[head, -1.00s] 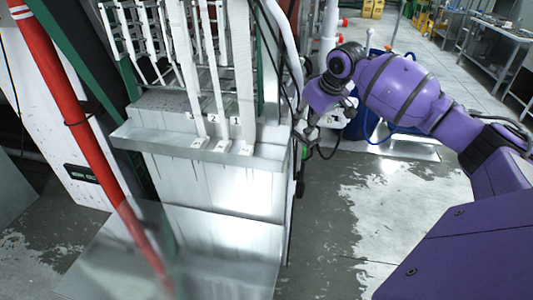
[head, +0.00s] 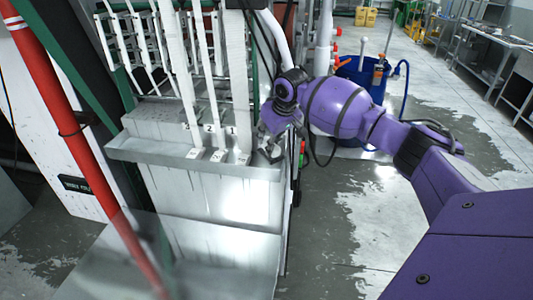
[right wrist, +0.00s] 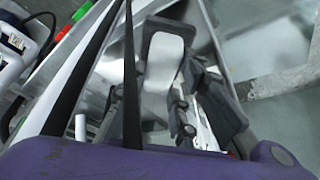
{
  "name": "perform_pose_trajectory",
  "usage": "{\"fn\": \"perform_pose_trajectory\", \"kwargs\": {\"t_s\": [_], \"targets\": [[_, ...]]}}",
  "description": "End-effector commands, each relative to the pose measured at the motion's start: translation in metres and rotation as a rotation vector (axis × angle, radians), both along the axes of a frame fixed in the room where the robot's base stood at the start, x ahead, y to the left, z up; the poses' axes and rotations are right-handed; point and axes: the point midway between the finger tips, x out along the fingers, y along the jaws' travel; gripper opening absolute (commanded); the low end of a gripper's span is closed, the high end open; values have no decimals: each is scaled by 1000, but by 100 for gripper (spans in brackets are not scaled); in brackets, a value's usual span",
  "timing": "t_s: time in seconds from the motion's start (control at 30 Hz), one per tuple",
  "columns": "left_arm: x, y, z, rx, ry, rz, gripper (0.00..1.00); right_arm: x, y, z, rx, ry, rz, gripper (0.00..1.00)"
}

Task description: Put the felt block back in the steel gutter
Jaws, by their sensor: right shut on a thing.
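The steel gutter (head: 145,153) runs across the front of the machine in the head view, with several white webbing straps coming down to it. White blocks (head: 218,155) sit in it at the foot of the straps. My right gripper (head: 268,152) is at the gutter's right end, beside the rightmost strap. In the right wrist view, my right gripper (right wrist: 170,75) is shut on a pale block, the felt block (right wrist: 163,60). In the head view the held block is too small and covered to make out. I cannot tell whether it touches the gutter. My left gripper is not in view.
Black cables and a white pipe (head: 273,35) stand close behind my right gripper. A red pole (head: 60,110) crosses the left side. A blue barrel (head: 362,80) stands on the floor behind my right arm. The wet floor (head: 325,220) at right is open.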

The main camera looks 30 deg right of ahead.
Motion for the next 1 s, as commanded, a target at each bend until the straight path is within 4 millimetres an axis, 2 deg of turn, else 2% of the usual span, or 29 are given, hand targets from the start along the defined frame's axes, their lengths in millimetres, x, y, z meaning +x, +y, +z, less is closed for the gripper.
{"fn": "perform_pose_trajectory", "kwargs": {"t_s": [0.2,0.33,0.67,0.7,0.83,1.0], "targets": [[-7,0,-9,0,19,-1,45,9,15,-29,1,9,3,0],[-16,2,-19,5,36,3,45,7,12,-56,-1,14,1,0],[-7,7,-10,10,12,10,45,8,13,-52,0,3,1,0],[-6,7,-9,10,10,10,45,8,13,-52,0,3,1,30],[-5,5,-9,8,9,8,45,9,13,-51,0,2,1,45],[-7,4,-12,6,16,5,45,9,13,-50,0,1,1,45]]}}
